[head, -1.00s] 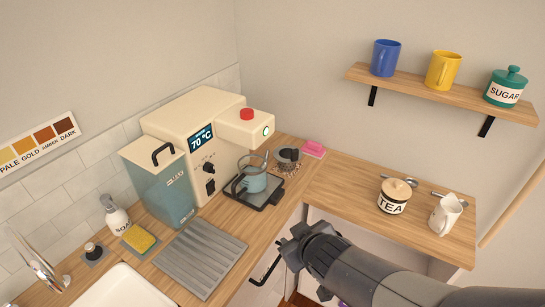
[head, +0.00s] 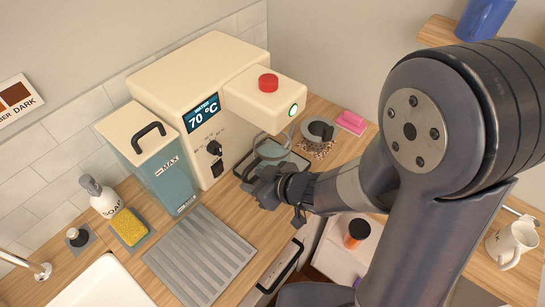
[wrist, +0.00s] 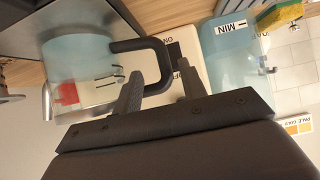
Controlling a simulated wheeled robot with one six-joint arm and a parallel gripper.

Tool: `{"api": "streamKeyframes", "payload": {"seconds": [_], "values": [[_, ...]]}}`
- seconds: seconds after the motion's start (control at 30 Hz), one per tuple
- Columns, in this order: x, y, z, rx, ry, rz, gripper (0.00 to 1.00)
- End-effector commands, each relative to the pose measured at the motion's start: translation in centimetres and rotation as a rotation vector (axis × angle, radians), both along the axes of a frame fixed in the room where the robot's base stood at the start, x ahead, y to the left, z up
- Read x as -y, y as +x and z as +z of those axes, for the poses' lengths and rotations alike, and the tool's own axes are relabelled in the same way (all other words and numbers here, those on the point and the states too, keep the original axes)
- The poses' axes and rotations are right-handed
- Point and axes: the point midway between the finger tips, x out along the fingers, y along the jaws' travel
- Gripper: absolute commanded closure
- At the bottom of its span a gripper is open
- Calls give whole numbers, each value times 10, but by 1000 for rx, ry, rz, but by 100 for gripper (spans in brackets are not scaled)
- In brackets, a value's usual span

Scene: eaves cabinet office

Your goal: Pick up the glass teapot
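The glass teapot (head: 272,148) stands on the dark tray under the overhanging head of the cream machine, bluish and see-through. My arm and gripper hide its lower part in the head view. In the wrist view the teapot (wrist: 85,65) is at the upper left, with its dark angular handle (wrist: 150,45) towards me. My gripper (wrist: 158,72) is open, with one finger on each side of the handle's upright part. I cannot tell whether either finger touches it. In the head view my gripper (head: 264,186) is at the teapot's near side.
The cream machine (head: 180,85) with its red button rises behind and left of the teapot. A teal water tank (head: 170,183) stands left. A dark round dish (head: 320,129), spilled brown grains (head: 317,149) and a pink block (head: 351,121) lie right. A grey ribbed mat (head: 200,255) lies in front.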

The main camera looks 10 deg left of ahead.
Motion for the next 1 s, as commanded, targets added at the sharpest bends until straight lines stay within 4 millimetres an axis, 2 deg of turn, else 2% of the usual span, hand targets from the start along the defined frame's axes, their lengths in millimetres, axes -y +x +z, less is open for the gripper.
{"api": "streamKeyframes", "payload": {"seconds": [0.23, 0.53, 0.9, 1.0], "values": [[-13, 4, -9, 0, -1, 1, 60], [-42, 15, -29, 0, -2, 1, 60], [-47, 18, -33, 1, -1, -2, 60], [-47, 18, -33, 1, -1, -2, 69]]}}
